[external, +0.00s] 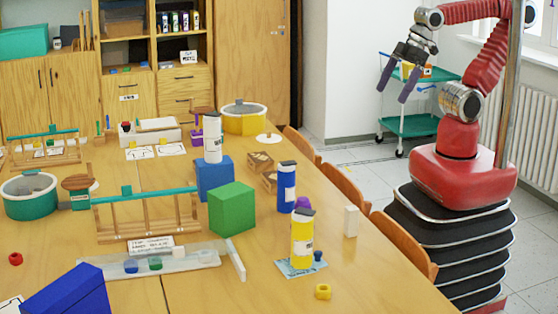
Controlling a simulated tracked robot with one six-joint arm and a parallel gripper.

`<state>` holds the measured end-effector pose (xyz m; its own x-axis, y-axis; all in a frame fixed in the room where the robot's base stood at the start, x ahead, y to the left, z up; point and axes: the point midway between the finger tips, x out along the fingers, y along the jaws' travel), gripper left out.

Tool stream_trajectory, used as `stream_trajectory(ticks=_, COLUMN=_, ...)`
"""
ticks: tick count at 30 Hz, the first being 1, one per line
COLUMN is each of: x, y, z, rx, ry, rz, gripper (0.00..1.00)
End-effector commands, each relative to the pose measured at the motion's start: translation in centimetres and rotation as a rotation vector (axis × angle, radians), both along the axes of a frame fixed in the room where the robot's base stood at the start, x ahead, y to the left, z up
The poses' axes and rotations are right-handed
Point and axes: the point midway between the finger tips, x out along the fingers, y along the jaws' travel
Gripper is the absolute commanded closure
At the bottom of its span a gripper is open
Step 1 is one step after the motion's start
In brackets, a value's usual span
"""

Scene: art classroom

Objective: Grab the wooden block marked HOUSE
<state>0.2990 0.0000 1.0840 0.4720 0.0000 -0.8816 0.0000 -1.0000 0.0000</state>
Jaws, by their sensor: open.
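Two small brown wooden blocks stand on the table beyond the blue bottle, one farther back (260,162) and one nearer (269,181). Any lettering on them is too small to read, so I cannot tell which one, if either, is marked HOUSE. My gripper (392,96) is open, with its two fingers apart and pointing down. It is empty and raised high at the right, beyond the table's right edge and well away from both blocks.
A green cube (232,208), blue bottle (286,186), yellow bottle (302,240) and white block (351,221) stand around the blocks. A blue cube (213,178) and white bottle (212,138) are to their left. Chairs (404,243) line the table's right edge. A teal trolley (410,125) stands behind my gripper.

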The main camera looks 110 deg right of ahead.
Motion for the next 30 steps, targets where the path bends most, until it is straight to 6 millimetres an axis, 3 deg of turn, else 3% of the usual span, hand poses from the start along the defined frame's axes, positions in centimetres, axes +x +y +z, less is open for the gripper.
stream_trajectory(ticks=16, x=0.7, y=-0.3, z=-0.2, rx=-0.006, ry=-0.007, rz=-0.006, gripper=0.0)
stream_trajectory(ticks=20, x=2.6, y=-1.2, z=-1.0, rx=-0.022, ry=-0.026, rz=-0.021, gripper=0.0)
stream_trajectory(ticks=30, x=9.9, y=-4.9, z=-4.4, rx=-0.088, ry=-0.123, rz=-0.055, gripper=0.0)
